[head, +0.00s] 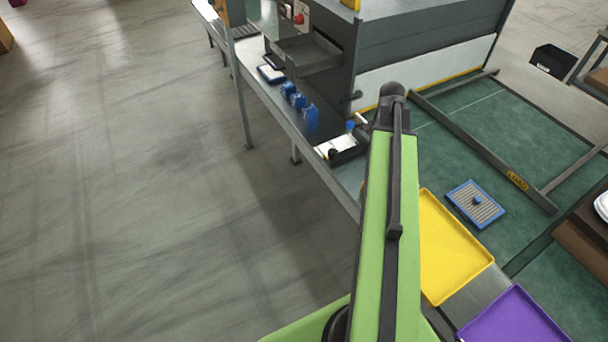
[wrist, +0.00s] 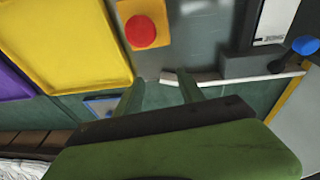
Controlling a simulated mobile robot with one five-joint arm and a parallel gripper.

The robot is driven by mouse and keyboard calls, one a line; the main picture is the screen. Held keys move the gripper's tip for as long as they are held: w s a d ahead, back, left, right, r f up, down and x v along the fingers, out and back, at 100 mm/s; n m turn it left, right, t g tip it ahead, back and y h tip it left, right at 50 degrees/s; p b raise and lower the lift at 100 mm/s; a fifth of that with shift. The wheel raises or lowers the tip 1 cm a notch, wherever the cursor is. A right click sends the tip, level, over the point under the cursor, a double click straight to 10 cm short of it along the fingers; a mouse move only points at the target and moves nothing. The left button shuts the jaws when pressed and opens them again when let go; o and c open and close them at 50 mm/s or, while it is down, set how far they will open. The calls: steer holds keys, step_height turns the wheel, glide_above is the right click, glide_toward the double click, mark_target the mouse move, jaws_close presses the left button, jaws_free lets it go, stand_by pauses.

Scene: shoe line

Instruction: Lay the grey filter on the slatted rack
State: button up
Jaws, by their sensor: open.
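A grey ribbed panel in a blue frame with a blue knob, which looks like the grey filter (head: 487,211), lies flat on the green surface right of the yellow tray in the head view. Part of a blue-edged flat thing, likely the same filter (wrist: 97,106), shows beside my left finger in the wrist view. My gripper (wrist: 160,79) is open, with nothing between its two green fingers. In the head view my arm hides the gripper. A dark slatted surface, possibly the slatted rack (head: 217,24), is at the upper left; I cannot tell for sure.
A yellow tray (head: 455,250) and a purple tray (head: 512,320) lie right of my arm. A grey machine (head: 420,40) stands behind the bench. Several blue items (head: 310,118) stand along the bench. A red button (wrist: 140,32) shows near my fingers. The floor at left is clear.

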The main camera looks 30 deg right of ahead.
steer(key=w+a+n+y, duration=0.1)
steer(key=a+n, duration=0.4)
steer(key=a, duration=0.9)
steer(key=w+a+n, duration=0.4)
steer(key=a+n, duration=0.2)
steer(key=a, duration=0.8)
steer(key=w+a+n+t+y, duration=0.1)
steer(key=w+a+n, duration=0.2)
steer(key=a, duration=1.1)
steer(key=n, duration=0.2)
steer(key=shift+w+f+n+y, duration=0.15)
steer(key=shift+f+n+y, duration=0.15)
steer(key=shift+n, duration=0.1)
steer(key=shift+o, duration=0.4)
steer(key=shift+a, duration=0.1)
